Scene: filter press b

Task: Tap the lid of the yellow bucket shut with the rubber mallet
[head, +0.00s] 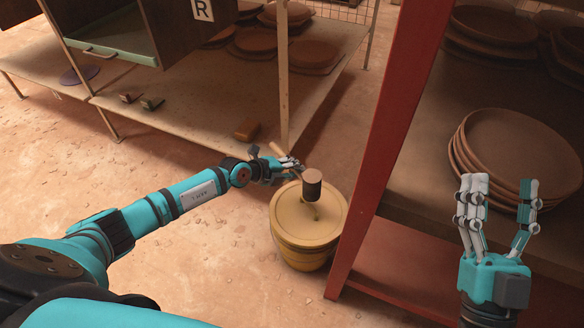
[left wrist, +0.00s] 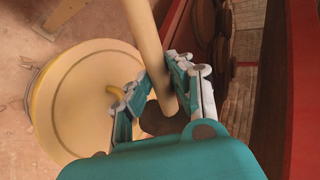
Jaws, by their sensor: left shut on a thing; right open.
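The yellow bucket (head: 303,258) stands on the floor at the centre, with its round yellow lid (head: 290,215) on top. I cannot tell whether the lid is fully seated. My left gripper (head: 291,166) is shut on the wooden handle of the rubber mallet (head: 312,188). The dark mallet head hangs over the lid near its small curved handle; I cannot tell if it touches. In the left wrist view the mallet handle (left wrist: 149,45) runs between the fingers (left wrist: 155,95), with the lid (left wrist: 75,100) below left. My right gripper (head: 497,205) is open and empty at the right.
A red post (head: 385,150) stands right beside the bucket and belongs to a rack with stacked brown plates (head: 510,150). The floor left of the bucket is clear.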

